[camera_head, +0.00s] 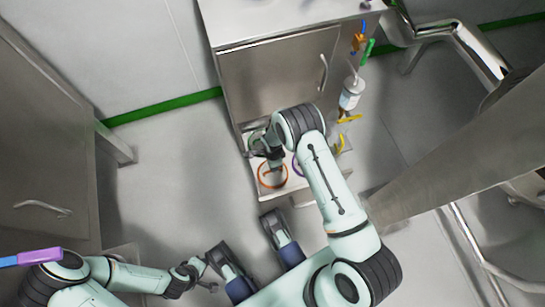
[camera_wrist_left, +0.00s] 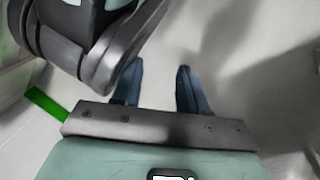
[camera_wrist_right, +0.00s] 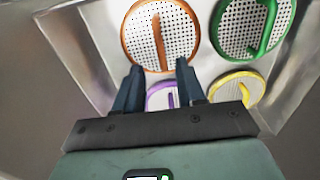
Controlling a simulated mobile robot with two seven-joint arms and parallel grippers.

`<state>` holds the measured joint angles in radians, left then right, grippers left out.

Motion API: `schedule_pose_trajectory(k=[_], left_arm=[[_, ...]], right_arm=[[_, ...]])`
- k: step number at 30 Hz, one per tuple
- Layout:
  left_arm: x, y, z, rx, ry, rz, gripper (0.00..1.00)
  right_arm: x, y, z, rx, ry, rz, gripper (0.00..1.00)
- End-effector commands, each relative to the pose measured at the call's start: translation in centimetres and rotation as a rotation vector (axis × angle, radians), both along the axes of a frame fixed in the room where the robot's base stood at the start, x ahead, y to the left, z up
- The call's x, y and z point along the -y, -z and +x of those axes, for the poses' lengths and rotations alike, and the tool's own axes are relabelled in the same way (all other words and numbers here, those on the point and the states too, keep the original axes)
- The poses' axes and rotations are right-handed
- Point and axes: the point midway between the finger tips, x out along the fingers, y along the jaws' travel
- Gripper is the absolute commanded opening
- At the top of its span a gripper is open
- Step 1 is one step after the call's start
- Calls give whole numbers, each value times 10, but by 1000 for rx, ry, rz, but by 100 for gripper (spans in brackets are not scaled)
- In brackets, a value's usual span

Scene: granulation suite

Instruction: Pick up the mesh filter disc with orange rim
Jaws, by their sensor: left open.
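The mesh filter disc with orange rim (camera_wrist_right: 144,24) is a white perforated disc with an orange bar handle across it. It lies at the top of the right wrist view and on the low shelf in the head view (camera_head: 263,183). My right gripper (camera_wrist_right: 160,75) is open, its fingertips apart at the near edge of the orange disc, with nothing held. In the head view the right gripper (camera_head: 275,165) is over the disc and partly covers it. My left gripper (camera_wrist_left: 160,70) is open and empty above the floor, at the lower left of the head view (camera_head: 207,278).
A green-rimmed disc (camera_wrist_right: 235,25), a yellow-rimmed disc (camera_wrist_right: 240,82) and a purple-rimmed disc (camera_wrist_right: 160,98) lie beside the orange one. The shelf (camera_head: 272,192) belongs to a metal cabinet (camera_head: 275,75). Bare floor (camera_head: 180,160) lies left of it. A bottle (camera_head: 350,97) is right of the cabinet.

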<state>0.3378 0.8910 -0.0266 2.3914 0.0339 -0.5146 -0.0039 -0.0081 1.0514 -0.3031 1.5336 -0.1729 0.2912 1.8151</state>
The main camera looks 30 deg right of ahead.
Motion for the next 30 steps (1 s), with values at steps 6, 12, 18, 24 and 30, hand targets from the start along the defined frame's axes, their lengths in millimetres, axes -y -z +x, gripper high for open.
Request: schedule_pose_trajectory(k=[6, 12, 18, 24, 30], left_arm=[[-3, 17, -22, -73, -8, -4, 43], [-4, 24, -32, -108, -11, -7, 43], [-7, 38, -59, -198, -21, -13, 43], [-9, 41, -71, -236, -25, -15, 43], [-9, 41, -70, -235, -25, -14, 43]], right_arm=[[0, 35, 0, 1, 0, 1, 39], [0, 48, 0, -1, 2, 1, 39], [2, 78, 0, -1, 1, 1, 39], [1, 90, 0, 2, 0, 1, 39], [1, 90, 0, 2, 0, 1, 36]])
